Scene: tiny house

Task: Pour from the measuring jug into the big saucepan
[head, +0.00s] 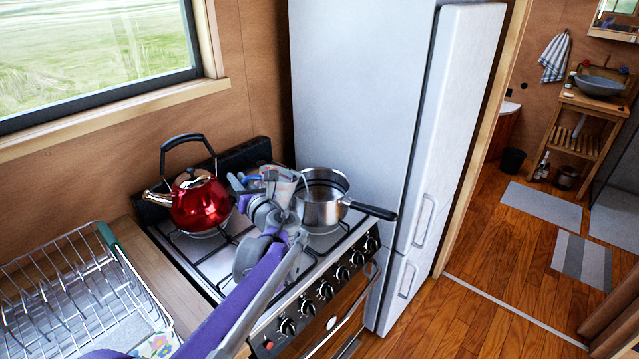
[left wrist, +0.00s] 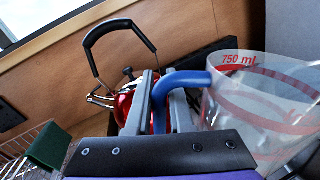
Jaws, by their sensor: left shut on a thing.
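The measuring jug (head: 284,184) is clear with red markings and a blue handle. It is held over the stove, just left of the big saucepan (head: 322,208), a steel pan with a dark handle on the right-hand side of the hob. My left gripper (head: 240,184) is shut on the jug's handle. In the left wrist view the fingers (left wrist: 160,98) close around the blue handle of the jug (left wrist: 250,105), whose "750 ml" mark shows near its rim. The jug looks roughly upright, and its contents cannot be made out. My right gripper is out of view.
A red kettle (head: 201,198) stands on the hob's left rear; it also shows behind the fingers in the left wrist view (left wrist: 123,105). A tall white fridge (head: 360,110) stands right behind the saucepan. A wire dish rack (head: 75,280) is at left.

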